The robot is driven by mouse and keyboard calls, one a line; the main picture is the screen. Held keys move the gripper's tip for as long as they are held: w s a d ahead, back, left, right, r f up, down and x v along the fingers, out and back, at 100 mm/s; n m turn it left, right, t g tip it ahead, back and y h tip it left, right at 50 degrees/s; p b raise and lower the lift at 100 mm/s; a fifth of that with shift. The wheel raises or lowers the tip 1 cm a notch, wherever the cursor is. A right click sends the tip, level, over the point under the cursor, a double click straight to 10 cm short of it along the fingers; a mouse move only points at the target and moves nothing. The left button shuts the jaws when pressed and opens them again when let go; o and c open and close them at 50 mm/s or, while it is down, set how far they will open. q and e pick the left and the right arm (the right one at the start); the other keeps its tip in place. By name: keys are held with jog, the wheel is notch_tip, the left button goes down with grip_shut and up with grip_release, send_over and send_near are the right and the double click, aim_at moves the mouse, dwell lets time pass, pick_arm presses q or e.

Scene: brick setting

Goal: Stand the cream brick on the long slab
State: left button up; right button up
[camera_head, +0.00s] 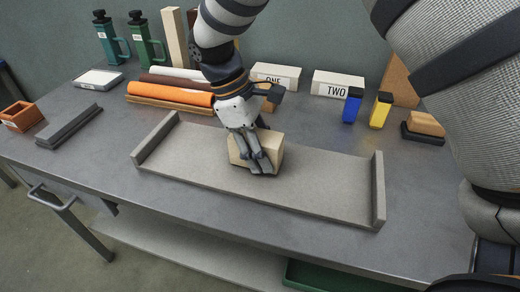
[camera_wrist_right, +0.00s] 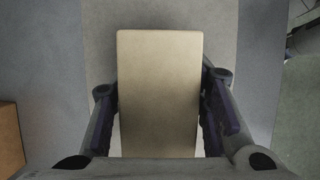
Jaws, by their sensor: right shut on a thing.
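The cream brick (camera_head: 240,147) is at the middle of the long grey slab (camera_head: 325,180), which has a raised wall at each end. My right gripper (camera_head: 258,165) comes down from above and is shut on the brick, with fingers on its two sides. In the right wrist view the brick (camera_wrist_right: 160,95) fills the space between the fingers, with the slab (camera_wrist_right: 100,30) behind it. I cannot tell whether the brick's underside touches the slab. My left gripper is not in view.
Orange and other rolls (camera_head: 170,94) lie behind the slab. White blocks marked ONE (camera_head: 276,77) and TWO (camera_head: 337,85) stand at the back, near blue (camera_head: 352,105) and yellow (camera_head: 380,110) containers. A dark grey bar (camera_head: 68,127) and an orange box (camera_head: 20,117) are at left.

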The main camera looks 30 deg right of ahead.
jog(key=shift+f, duration=0.3)
jog(key=shift+f, duration=0.3)
jog(key=o, duration=1.2)
jog(key=shift+s, duration=0.1)
jog(key=shift+o, duration=0.7)
jog(key=shift+f, duration=0.15)
jog(key=v, duration=1.3)
jog(key=shift+s, duration=0.1)
